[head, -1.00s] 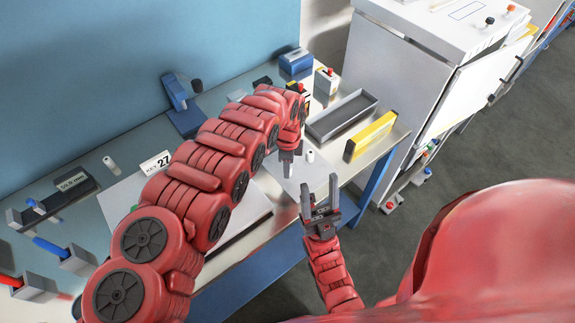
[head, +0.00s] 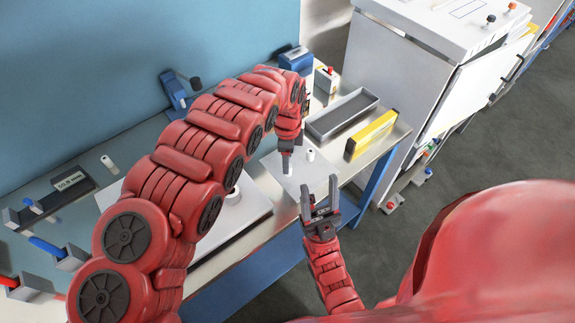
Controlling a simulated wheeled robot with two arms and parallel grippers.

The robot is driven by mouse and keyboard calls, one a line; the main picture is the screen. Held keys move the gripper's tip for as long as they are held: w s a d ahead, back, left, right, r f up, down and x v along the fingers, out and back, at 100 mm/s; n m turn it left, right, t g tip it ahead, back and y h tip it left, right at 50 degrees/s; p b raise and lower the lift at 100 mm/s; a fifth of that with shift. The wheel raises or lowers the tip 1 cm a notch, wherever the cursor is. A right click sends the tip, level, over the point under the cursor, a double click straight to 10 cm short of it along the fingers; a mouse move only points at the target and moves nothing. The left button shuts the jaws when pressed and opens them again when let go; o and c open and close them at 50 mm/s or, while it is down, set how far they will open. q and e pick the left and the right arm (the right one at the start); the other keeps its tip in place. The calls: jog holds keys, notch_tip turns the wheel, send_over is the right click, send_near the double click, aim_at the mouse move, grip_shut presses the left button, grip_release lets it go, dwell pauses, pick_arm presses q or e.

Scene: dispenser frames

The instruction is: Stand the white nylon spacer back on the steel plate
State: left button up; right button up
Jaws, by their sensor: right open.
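A white cylindrical spacer (head: 287,166) is upright at the steel plate (head: 300,183), directly below the fingers of my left gripper (head: 287,149). The gripper points down, and its fingers hide the spacer's top. I cannot tell whether they grip it or whether its foot touches the plate. A second white cylinder (head: 310,155) with a dark hole in its top stands upright on the plate, just to the right. My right gripper (head: 319,199) is open and empty, in front of the plate's near edge.
A grey tray (head: 341,118) and a yellow block (head: 371,135) lie right of the plate. A white board (head: 245,215) with a round white piece (head: 233,196) lies left, partly behind my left arm. Another white cylinder (head: 109,164) stands far left.

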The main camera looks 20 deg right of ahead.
pick_arm(q)
notch_tip(320, 180, up, 8)
jog(key=shift+r+p, duration=0.15)
jog(key=shift+p, duration=0.15)
dwell(0.4)
